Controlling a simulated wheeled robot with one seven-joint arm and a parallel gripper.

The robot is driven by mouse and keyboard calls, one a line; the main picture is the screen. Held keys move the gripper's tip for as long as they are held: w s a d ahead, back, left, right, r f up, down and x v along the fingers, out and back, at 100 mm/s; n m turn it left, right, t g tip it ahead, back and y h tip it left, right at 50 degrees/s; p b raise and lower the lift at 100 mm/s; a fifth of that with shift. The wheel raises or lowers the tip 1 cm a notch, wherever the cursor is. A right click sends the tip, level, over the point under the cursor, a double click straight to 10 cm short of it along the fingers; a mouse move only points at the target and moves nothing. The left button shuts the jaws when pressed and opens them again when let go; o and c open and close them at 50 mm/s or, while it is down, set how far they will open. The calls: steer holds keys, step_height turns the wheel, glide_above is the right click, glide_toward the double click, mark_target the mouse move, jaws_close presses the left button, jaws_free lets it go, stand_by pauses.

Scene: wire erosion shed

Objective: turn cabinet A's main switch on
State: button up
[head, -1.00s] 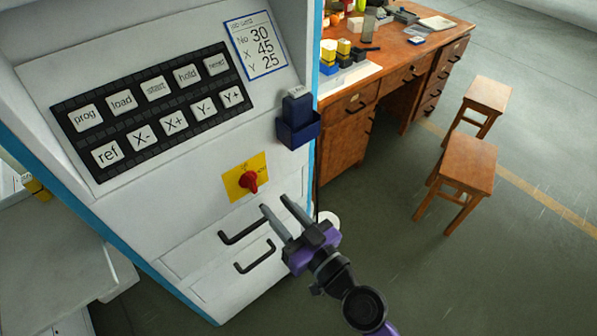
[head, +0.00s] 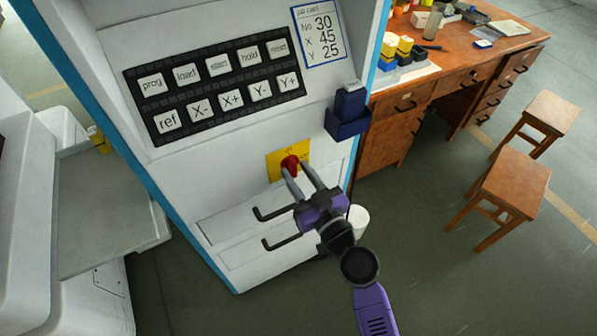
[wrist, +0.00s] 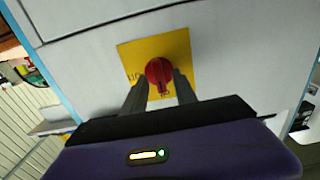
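The main switch (head: 290,164) is a red rotary knob on a yellow plate (head: 274,168) on the white cabinet's front, below the key panel. In the wrist view the red knob (wrist: 159,72) shows a ridge standing near upright on the yellow plate (wrist: 178,45). My gripper (head: 299,172) is at the knob, its two grey fingers pointing at it. In the wrist view my gripper (wrist: 159,88) has its fingers apart, one each side of the knob's lower part. Whether they touch the knob cannot be told. The lettering on the plate is partly hidden.
Two drawer handles (head: 280,242) sit just below the switch. A dark blue holder (head: 346,125) is fixed at the cabinet's right. A wooden desk (head: 470,62) and two stools (head: 514,185) stand to the right, with open floor before them.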

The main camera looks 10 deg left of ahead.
jaws_close()
steer(key=shift+m, duration=0.3)
steer(key=m, duration=0.1)
steer(key=m+b, duration=0.1)
steer(key=m, duration=0.1)
steer(key=shift+w+d+f+m+b, duration=0.1)
steer(key=shift+d+m+b, duration=0.05)
steer(key=shift+m+b, duration=0.15)
steer(key=m, duration=0.4)
steer(key=shift+b, duration=0.4)
steer(key=m, duration=0.9)
steer(key=shift+d+f+m, duration=0.1)
steer(key=shift+f+m, duration=0.1)
steer(key=shift+m, duration=0.1)
